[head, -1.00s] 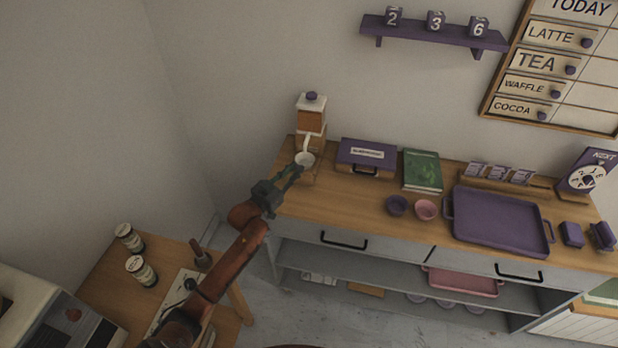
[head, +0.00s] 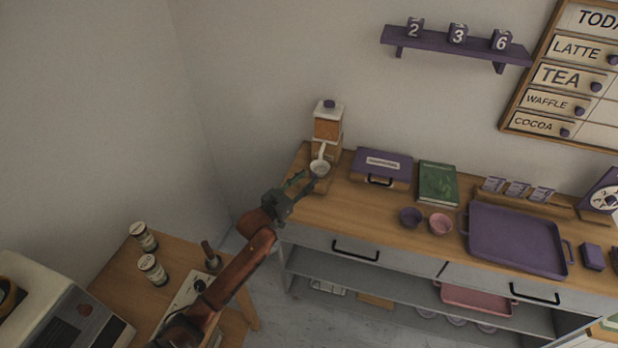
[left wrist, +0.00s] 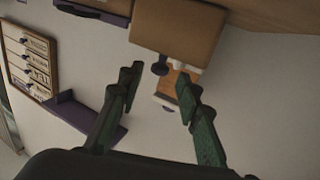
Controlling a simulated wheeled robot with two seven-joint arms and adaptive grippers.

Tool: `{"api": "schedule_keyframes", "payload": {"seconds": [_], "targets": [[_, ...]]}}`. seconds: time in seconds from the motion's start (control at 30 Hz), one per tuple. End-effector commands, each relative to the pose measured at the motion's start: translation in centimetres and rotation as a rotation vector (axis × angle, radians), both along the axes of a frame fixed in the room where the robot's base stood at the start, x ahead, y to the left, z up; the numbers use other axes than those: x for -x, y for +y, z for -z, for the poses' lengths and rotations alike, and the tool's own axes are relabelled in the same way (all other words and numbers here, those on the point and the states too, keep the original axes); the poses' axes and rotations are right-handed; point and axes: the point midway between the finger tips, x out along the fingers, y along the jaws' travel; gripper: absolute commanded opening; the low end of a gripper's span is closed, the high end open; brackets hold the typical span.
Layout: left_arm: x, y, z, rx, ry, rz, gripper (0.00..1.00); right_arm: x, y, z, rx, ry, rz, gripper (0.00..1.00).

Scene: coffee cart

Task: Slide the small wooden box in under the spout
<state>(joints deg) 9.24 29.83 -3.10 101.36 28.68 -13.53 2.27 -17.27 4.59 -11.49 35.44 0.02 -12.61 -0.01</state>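A dispenser (head: 328,128) with a purple knob, white top and orange contents stands at the counter's left end; its white spout (head: 321,160) is in front. In the left wrist view, turned upside down, a plain tan wooden box (left wrist: 178,32) fills the upper middle and partly hides the dispenser (left wrist: 180,82). In the head view the box is hard to make out near the spout, partly behind my fingers. My left gripper (head: 309,184) is just in front of the spout. In the wrist view its fingers (left wrist: 158,82) are apart with nothing gripped between them. My right gripper is not in view.
A purple case (head: 382,165) and green book (head: 438,183) stand right of the dispenser. Two small bowls (head: 425,222) and a purple tray (head: 515,240) are farther right. A side table (head: 125,290) with jars is at lower left. Bare counter lies before the case.

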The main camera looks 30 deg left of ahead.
Motion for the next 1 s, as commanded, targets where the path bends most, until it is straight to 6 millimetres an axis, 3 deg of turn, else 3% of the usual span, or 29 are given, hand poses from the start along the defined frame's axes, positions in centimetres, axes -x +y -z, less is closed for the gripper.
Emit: {"api": "schedule_keyframes", "payload": {"seconds": [0.3, 0.5, 1.0], "targets": [[6.6, 1.3, 0.1, -0.004, 0.002, -0.001, 0.32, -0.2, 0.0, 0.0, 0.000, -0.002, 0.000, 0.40], [9.2, 1.8, 0.0, -0.002, 0.000, -0.001, 0.32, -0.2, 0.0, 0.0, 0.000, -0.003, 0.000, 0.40], [10.0, 1.9, -0.1, -0.002, -0.001, 0.000, 0.32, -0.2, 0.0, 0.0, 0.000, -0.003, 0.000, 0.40]]}}
